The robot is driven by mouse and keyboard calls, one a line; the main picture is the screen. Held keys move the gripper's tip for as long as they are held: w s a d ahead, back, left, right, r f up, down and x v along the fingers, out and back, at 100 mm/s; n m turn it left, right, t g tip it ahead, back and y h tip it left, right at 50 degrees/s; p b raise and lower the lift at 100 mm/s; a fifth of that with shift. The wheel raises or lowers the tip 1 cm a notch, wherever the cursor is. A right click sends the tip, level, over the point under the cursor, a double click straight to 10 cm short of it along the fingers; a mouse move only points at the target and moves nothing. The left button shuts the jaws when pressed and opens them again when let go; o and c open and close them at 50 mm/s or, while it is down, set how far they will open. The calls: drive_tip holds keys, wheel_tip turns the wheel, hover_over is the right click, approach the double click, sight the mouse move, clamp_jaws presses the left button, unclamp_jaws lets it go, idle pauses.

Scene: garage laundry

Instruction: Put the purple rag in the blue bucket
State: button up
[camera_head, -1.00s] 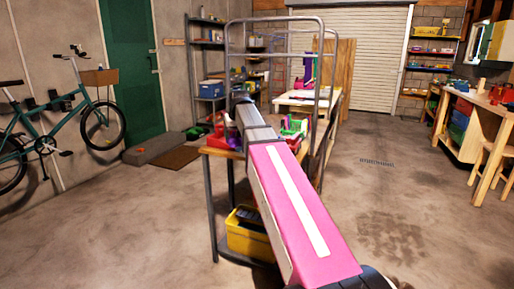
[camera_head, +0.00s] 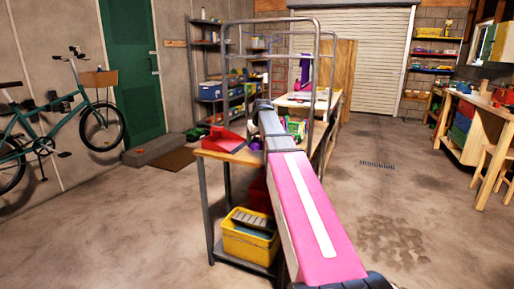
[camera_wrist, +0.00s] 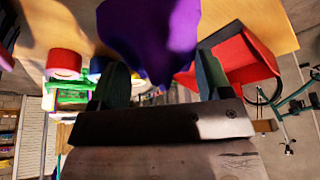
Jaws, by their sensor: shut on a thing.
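The purple rag (camera_wrist: 158,32) hangs between the fingers of my gripper (camera_wrist: 161,78) in the wrist view, and the gripper is shut on it. The rag is bunched, and part of it lies in shadow. The worktable top (camera_wrist: 265,18) shows around it in that view. In the head view my pink arm hides most of the gripper, which is over the near end of the worktable (camera_head: 228,155). I cannot make out a blue bucket for certain in either view.
A red dustpan-like thing (camera_head: 223,139) lies on the near table end, beside the rag in the wrist view (camera_wrist: 237,58). A metal frame (camera_head: 226,70) rises above the table. A yellow crate (camera_head: 247,243) stands on the lower shelf.

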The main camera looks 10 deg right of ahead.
sight(258, 138)
drive_tip(key=shift+d+f, duration=0.15)
drive_tip(key=shift+f, duration=1.95)
drive_tip(key=o, duration=1)
drive_tip(key=shift+f, duration=0.1)
drive_tip(key=shift+o, duration=0.3)
drive_tip(key=v, duration=1.2)
drive_tip(key=shift+w, duration=0.1)
drive_tip(key=shift+w+a+f, duration=0.15)
drive_tip(key=shift+a+f, duration=0.05)
drive_tip(key=shift+f, duration=0.2)
drive_tip(key=shift+w+a+f, duration=0.15)
drive_tip(key=shift+f, duration=0.2)
drive_tip(key=shift+d+x, duration=0.15)
drive_tip(key=shift+x, duration=2.4)
drive_tip(key=shift+d+x, duration=0.2)
drive_tip(key=shift+x, duration=2.4)
